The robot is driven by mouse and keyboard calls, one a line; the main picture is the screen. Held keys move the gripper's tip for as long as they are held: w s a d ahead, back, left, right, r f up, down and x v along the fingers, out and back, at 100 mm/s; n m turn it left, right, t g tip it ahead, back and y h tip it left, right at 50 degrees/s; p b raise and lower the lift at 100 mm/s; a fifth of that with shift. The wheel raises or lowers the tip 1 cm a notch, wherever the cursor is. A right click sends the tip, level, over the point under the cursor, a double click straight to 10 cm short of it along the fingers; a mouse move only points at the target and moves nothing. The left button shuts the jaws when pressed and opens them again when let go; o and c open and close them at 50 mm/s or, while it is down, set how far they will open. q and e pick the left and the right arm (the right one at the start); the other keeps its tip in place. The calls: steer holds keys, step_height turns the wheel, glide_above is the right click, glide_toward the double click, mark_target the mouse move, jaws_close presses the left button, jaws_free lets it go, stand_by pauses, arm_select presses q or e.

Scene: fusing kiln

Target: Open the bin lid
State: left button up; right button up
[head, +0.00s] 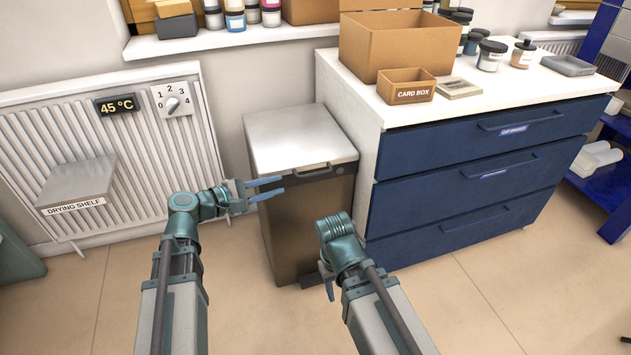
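The bin (309,223) is a tall brown box standing on the floor between the radiator and the blue drawer cabinet. Its pale grey lid (298,135) lies flat and closed on top. A dark handle (312,171) sits on the lid's front edge. My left gripper (276,189) is open and empty, its two blue fingers pointing right, in front of the bin's upper left front and a little below the handle in the picture. My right gripper (329,291) points down low in front of the bin; only a dark finger shows below the wrist, and its opening is not clear.
The blue drawer cabinet (470,165) stands close on the bin's right, with cardboard boxes and jars on its white top. A radiator (150,150) with a drying shelf (78,184) is on the left. A windowsill with jars runs behind the bin. Tiled floor lies open in front.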

mark_target(312, 175)
arm_select(q)
steer(key=b+x, duration=0.3)
steer(key=x, duration=1)
steer(key=shift+w+d+f, duration=0.1)
steer(key=shift+w+d, duration=0.05)
steer(key=shift+d, duration=0.2)
jaws_close()
stand_by(0.9)
